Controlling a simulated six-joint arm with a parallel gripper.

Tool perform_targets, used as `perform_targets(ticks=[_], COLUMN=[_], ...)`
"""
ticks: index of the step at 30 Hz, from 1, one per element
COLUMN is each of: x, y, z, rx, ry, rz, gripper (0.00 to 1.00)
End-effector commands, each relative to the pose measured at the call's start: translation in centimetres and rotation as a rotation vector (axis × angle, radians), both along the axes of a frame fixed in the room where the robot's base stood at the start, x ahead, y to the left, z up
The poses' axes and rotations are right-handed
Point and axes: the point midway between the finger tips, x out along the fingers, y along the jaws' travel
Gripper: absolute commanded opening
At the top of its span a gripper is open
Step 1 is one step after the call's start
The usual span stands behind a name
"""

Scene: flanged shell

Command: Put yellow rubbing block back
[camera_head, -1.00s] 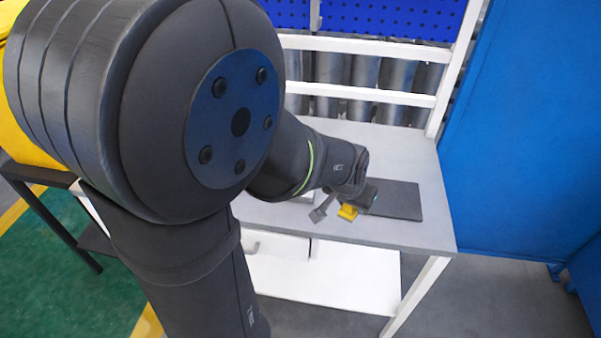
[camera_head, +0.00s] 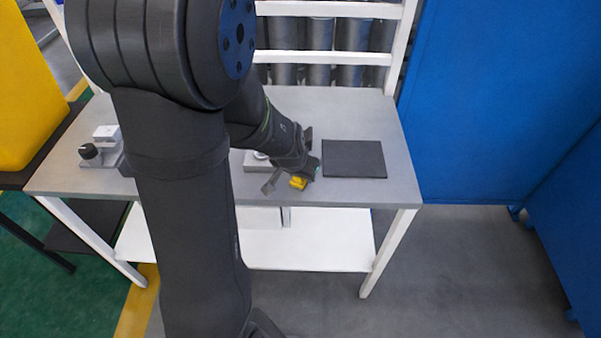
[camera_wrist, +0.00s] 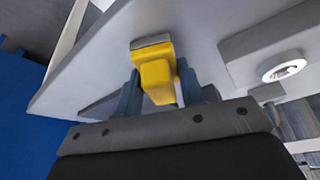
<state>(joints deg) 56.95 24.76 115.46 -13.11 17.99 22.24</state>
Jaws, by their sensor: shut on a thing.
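The yellow rubbing block (camera_head: 298,183) is at my gripper's end, near the table's front edge, left of the dark mat (camera_head: 354,159). In the wrist view the yellow block (camera_wrist: 155,76) sits between the two fingers of my gripper (camera_wrist: 158,92), which are shut on it. A grey layer covers the block's far end. The block appears raised above the grey table (camera_head: 390,110). The light grey flanged part (camera_head: 256,162) lies on the table just left of my wrist, partly hidden by it. It also shows in the wrist view (camera_wrist: 270,48), with a round white-rimmed opening.
A small fixture with a black knob (camera_head: 90,152) stands at the table's left end. A blue panel (camera_head: 490,100) rises right of the table. The mat is bare, and the table around it is clear.

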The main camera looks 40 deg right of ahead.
Motion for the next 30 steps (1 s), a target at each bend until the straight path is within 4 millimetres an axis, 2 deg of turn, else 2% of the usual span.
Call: perform_targets(ticks=[3,4,7,16,20,30], x=[0.0,0.0,0.0,0.0,-0.1,-0.8], y=[0.0,0.0,0.0,0.0,0.1,1.8], z=[-0.3,-0.4,-0.3,-0.2,0.5,4.9], rx=[0.001,0.001,0.000,0.000,-0.002,-0.003], ry=[0.000,0.000,0.000,0.000,-0.001,-0.002], rz=[0.000,0.000,0.000,0.000,0.000,0.000], gripper=[0.15,0.38,0.58,0.58,0.58,0.58])
